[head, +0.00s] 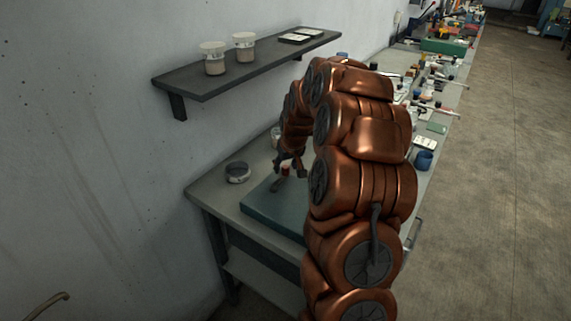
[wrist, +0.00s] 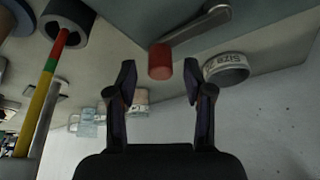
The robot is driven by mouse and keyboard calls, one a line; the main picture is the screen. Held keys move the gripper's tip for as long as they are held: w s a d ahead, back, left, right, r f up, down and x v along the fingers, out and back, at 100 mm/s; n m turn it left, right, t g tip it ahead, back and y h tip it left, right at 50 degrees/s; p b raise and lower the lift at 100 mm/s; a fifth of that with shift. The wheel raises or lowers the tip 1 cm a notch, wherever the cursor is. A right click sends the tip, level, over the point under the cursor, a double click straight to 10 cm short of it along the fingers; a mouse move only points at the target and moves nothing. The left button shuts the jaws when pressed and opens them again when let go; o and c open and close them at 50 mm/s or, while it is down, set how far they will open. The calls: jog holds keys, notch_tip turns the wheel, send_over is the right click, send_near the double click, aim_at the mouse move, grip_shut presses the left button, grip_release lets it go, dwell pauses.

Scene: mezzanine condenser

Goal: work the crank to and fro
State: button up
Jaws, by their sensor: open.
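The crank is a grey metal lever (wrist: 198,26) with a red cylindrical knob (wrist: 160,61) at its end, over a teal base plate (head: 262,212). In the wrist view the red knob lies between and just beyond my two open fingertips. In the head view my gripper (head: 290,168) is above the teal plate, with the red knob (head: 286,170) small beside it. My gripper (wrist: 160,85) is open and holds nothing. My copper arm hides much of the bench and part of the plate in the head view.
A round dish (head: 238,172) stands on the bench left of the plate; a labelled ring-shaped container (wrist: 226,69) is right of the knob in the wrist view. A shelf (head: 200,88) with two jars is above the bench. A striped rod (wrist: 44,100) is at the left. Many items crowd the far bench.

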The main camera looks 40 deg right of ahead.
jog(key=shift+w+f, duration=0.25)
jog(key=shift+f, duration=0.25)
grip_shut()
dwell(0.4)
